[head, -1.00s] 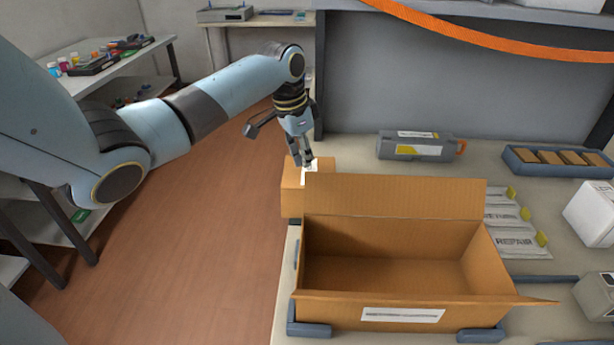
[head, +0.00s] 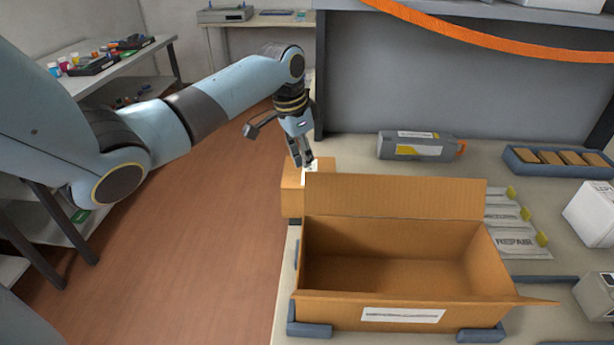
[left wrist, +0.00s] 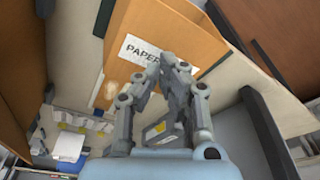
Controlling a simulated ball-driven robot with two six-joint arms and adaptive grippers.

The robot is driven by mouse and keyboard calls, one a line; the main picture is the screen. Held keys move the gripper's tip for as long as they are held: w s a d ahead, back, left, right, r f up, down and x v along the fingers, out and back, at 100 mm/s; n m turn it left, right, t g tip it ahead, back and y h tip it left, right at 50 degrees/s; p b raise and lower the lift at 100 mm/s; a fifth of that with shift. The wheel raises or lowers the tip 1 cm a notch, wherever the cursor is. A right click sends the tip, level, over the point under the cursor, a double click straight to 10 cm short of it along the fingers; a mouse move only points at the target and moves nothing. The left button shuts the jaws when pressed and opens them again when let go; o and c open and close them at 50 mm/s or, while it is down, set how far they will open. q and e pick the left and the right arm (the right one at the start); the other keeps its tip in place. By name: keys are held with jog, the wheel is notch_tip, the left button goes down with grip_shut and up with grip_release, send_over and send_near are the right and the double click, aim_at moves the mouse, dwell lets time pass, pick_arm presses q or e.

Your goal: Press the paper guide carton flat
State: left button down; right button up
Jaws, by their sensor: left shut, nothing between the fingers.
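The paper guide carton (head: 291,200) is a small brown box standing upright at the table's left edge, behind a large open box. In the left wrist view, the carton (left wrist: 185,32) shows a white label starting with "PAPER". My left gripper (head: 308,164) is shut and empty, with its fingertips at the carton's labelled top; I cannot tell if they touch it. In the left wrist view, the gripper's fingers (left wrist: 166,62) cover the end of the label. The open box hides part of the carton. My right gripper is not in view.
A grey toner cartridge (head: 417,146), a blue tray (head: 560,170) and REPAIR bags (head: 518,242) lie behind and to the right. Left of the table is open floor.

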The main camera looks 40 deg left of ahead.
pick_arm(q)
jog(key=shift+f, duration=0.15)
dwell(0.3)
jog(key=shift+f, duration=0.4)
jog(key=shift+f+b, duration=0.35)
jog(key=shift+b, duration=0.05)
jog(key=shift+f, duration=0.1)
jog(key=shift+w+a+f+b, duration=0.45)
jog(key=shift+w+a+b, duration=0.1)
jog(key=shift+b, duration=0.15)
